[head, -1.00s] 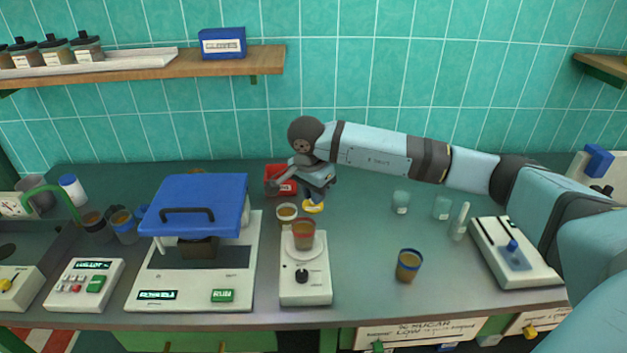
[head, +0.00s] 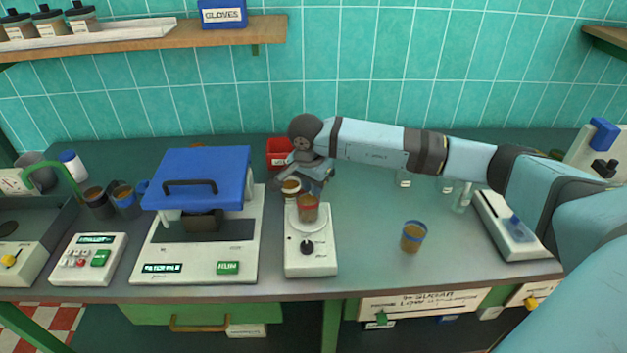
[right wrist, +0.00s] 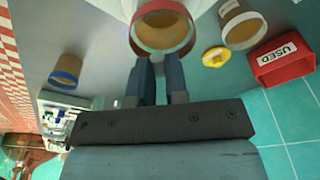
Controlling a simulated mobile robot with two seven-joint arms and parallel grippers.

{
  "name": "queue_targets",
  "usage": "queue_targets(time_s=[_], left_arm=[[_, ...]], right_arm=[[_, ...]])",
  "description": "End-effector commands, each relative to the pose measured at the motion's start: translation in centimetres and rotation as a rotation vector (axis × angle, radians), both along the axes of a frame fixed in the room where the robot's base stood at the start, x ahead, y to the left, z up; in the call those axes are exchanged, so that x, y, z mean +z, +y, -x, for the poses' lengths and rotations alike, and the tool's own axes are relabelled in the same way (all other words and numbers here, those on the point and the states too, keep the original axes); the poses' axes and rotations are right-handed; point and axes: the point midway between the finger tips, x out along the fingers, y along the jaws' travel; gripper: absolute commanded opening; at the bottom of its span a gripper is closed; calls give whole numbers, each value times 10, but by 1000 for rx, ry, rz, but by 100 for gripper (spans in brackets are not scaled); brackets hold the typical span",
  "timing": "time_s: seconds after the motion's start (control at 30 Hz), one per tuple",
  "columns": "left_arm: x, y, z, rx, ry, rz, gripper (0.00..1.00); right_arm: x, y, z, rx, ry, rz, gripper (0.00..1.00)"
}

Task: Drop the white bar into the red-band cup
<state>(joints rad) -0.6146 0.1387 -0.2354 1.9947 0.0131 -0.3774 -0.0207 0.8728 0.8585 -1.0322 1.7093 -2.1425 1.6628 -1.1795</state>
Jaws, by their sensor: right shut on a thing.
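The red-band cup (head: 308,209) stands upright with brown contents on a white stirrer plate. It also shows in the right wrist view (right wrist: 165,32), just beyond my fingertips. My right gripper (head: 318,184) is low behind the cup, close to its rim; in the right wrist view its two fingers (right wrist: 160,68) point at the cup. My left gripper is not in view.
A cup with a pale band (head: 291,187) stands close behind left, with a red USED bin (head: 279,152) beyond. A yellow piece (right wrist: 215,56) lies near them. A blue-band cup (head: 413,238) stands right. A blue-lidded machine (head: 200,175) is left.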

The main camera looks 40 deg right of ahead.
Motion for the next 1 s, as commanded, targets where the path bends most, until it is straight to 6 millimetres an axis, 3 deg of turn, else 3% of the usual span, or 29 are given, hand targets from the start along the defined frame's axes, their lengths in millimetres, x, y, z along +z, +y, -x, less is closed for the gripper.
queue_targets(time_s=[0.2, 0.23, 0.37, 0.73, 0.87, 1.0], left_arm=[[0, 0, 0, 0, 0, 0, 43], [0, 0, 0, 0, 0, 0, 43], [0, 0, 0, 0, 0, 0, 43], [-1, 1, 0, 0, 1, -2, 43], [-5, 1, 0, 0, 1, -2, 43], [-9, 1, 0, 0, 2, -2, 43]], right_arm=[[0, 0, 0, 0, 0, 0, 0], [0, 0, 0, 0, 0, 0, 17], [0, 0, 0, 0, 0, 0, 44], [7, 1, 0, 0, -2, 0, 44], [26, 4, 0, 1, -4, 0, 44], [58, 8, 2, 1, -6, 0, 44]])
